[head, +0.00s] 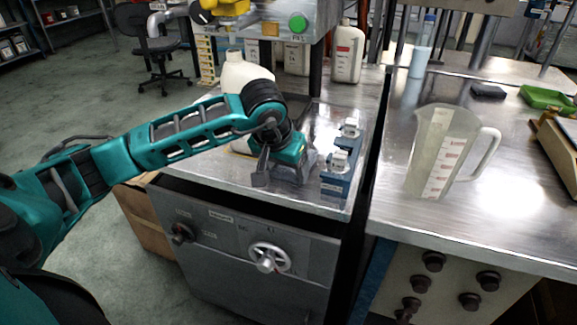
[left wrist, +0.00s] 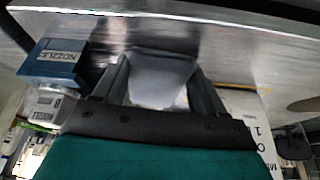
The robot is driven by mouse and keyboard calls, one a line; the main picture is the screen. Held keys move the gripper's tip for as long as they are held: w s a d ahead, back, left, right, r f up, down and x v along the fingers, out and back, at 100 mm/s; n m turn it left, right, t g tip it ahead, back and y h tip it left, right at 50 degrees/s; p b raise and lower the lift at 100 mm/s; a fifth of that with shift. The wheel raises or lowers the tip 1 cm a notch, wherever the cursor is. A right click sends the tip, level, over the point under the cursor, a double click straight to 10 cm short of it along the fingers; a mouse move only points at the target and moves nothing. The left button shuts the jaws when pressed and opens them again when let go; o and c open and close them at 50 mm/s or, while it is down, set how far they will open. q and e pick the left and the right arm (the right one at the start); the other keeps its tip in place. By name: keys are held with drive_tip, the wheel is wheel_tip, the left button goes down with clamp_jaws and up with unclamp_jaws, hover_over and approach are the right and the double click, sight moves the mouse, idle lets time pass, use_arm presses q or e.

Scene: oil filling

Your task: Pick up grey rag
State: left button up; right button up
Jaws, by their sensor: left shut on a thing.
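The grey rag (left wrist: 160,78) shows between the two dark fingers of my left gripper (left wrist: 161,66) in the left wrist view, and the fingers are shut on it. In the head view my left gripper (head: 285,172) points down at the metal top of the left bench, near its front edge. There the rag is mostly hidden by the gripper, and its grey is hard to tell from the fingers. I cannot tell whether the rag touches the bench. My right gripper is not in view.
A blue nozzle box (head: 338,178) with clear parts stands just right of the gripper. A white jug (head: 245,75) stands behind it. A measuring jug (head: 433,150) stands on the right bench (head: 500,215), past a narrow gap. A green tray (head: 546,97) lies far right.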

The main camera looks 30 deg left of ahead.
use_arm(q)
wheel_tip(320, 180, up, 20)
drive_tip(key=p, duration=0.3)
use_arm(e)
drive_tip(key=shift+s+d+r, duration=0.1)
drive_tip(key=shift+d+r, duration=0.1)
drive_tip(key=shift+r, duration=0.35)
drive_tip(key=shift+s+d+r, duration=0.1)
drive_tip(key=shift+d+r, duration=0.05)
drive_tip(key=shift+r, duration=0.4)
use_arm(q)
drive_tip(key=shift+f, duration=0.1)
